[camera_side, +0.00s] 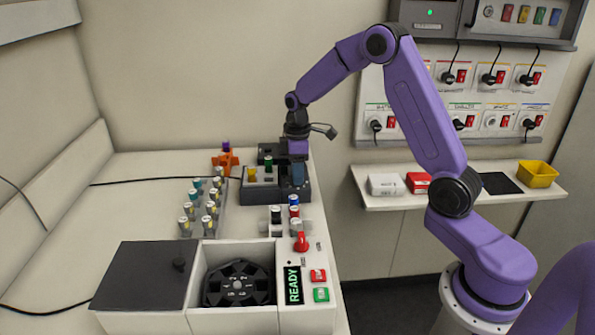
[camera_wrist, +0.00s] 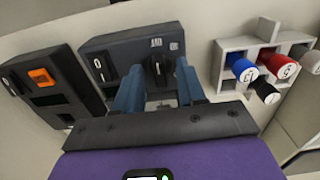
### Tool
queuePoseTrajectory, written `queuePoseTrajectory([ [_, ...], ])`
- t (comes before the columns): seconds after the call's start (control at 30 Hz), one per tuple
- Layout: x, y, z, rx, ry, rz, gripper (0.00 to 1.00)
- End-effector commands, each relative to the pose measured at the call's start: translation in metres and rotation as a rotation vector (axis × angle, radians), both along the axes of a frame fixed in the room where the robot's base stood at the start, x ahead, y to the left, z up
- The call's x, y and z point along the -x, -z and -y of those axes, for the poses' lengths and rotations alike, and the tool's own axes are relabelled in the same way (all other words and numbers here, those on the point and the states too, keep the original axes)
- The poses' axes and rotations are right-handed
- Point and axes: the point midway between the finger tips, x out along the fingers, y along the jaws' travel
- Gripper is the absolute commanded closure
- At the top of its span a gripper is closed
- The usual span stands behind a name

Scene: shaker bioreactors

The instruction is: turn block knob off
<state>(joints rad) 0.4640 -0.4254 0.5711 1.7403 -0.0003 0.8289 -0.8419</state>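The block (camera_wrist: 120,42) is a dark blue-grey box in the wrist view, with a rocker switch marked 0 and a black knob (camera_wrist: 158,68) bearing a pale line. In the side view the block (camera_side: 262,196) stands at the back of the bench and holds a yellow-capped and a green-capped vial. My gripper (camera_side: 296,185) points down at the block's right end, where it hides the knob. In the wrist view my gripper (camera_wrist: 159,82) is open, with one blue finger on each side of the knob. A narrow gap shows beside the knob; contact cannot be made out.
A second black device with an orange switch (camera_wrist: 42,77) stands beside the block. A grey rack (camera_wrist: 232,46) with blue, red, white and black-capped tubes is close on the other side.

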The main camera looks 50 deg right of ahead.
Motion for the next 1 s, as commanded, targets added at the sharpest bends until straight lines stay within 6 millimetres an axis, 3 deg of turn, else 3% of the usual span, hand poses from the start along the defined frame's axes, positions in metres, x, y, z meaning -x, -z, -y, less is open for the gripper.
queuePoseTrajectory([
  [0.37, -0.001, -0.008, 0.000, 0.000, 0.002, 0.003, 0.61],
  [0.57, -0.001, -0.041, 0.000, 0.000, 0.003, 0.006, 0.61],
  [1.0, -0.001, -0.133, 0.000, 0.000, 0.001, 0.004, 0.61],
])
